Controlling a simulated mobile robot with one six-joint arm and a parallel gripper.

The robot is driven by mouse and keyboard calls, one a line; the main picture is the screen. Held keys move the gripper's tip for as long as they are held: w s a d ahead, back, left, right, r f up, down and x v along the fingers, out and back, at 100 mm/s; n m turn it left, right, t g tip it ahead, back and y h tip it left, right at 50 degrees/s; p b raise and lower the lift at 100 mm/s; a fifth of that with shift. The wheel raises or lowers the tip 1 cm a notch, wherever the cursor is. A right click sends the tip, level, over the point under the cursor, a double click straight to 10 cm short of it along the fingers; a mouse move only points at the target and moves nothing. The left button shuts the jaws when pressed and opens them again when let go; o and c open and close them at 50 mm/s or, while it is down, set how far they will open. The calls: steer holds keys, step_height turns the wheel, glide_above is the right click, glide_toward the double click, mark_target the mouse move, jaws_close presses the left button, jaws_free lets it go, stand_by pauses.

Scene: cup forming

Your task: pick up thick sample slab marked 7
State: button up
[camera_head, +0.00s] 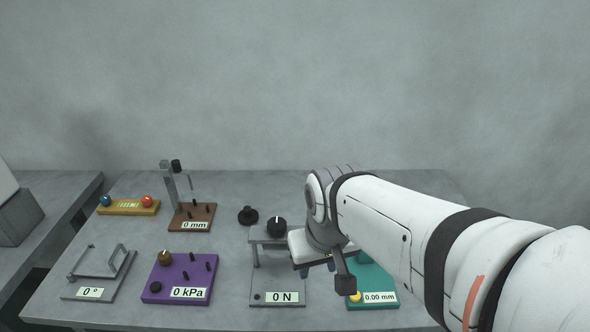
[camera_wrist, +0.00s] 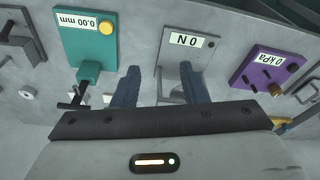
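I cannot make out a slab marked 7 in either view; my arm hides part of the table in the head view. My gripper (camera_head: 318,268) is above the table at the right of the grey 0 N device (camera_head: 277,288), partly hidden by my own wrist. In the wrist view my gripper (camera_wrist: 160,74) shows two dark blue fingers spread apart with nothing held between them. The 0 N device also shows in the wrist view (camera_wrist: 171,58), behind and between the fingers.
A teal 0.00 mm device (camera_head: 372,275) is right of the gripper. A purple 0 kPa box (camera_head: 180,278), grey 0° frame (camera_head: 98,280), brown 0 mm stand (camera_head: 191,217) and yellow block (camera_head: 128,208) stand left. A black knob (camera_head: 248,215) lies near the middle.

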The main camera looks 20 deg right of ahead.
steer(key=shift+m+g, duration=0.4)
steer(key=shift+g, duration=0.1)
steer(key=w+d, duration=0.1)
steer(key=w, duration=0.2)
steer(key=w+d, duration=0.1)
steer(key=w, duration=0.3)
steer(key=w+d, duration=0.1)
steer(key=w, duration=0.2)
steer(key=shift+w+d+r+p, duration=0.2)
steer(key=shift+d+r+p, duration=0.1)
steer(key=shift+d+p, duration=0.1)
steer(key=shift+m+g, duration=0.7)
steer(key=shift+m, duration=0.2)
steer(key=w+d+f, duration=0.3)
steer(key=w+d, duration=0.1)
steer(key=w, duration=0.1)
steer(key=w+d+f, duration=0.3)
steer(key=w, duration=0.2)
steer(key=w+d+f+p, duration=0.1)
steer(key=w+d+f, duration=0.2)
steer(key=w+d, duration=0.1)
steer(key=shift+w+d, duration=0.35)
steer(key=shift+w, duration=0.4)
steer(key=f, duration=0.7)
steer(key=shift+w, duration=0.25)
steer(key=shift+f, duration=0.3)
steer(key=shift+c, duration=0.2)
jaws_close()
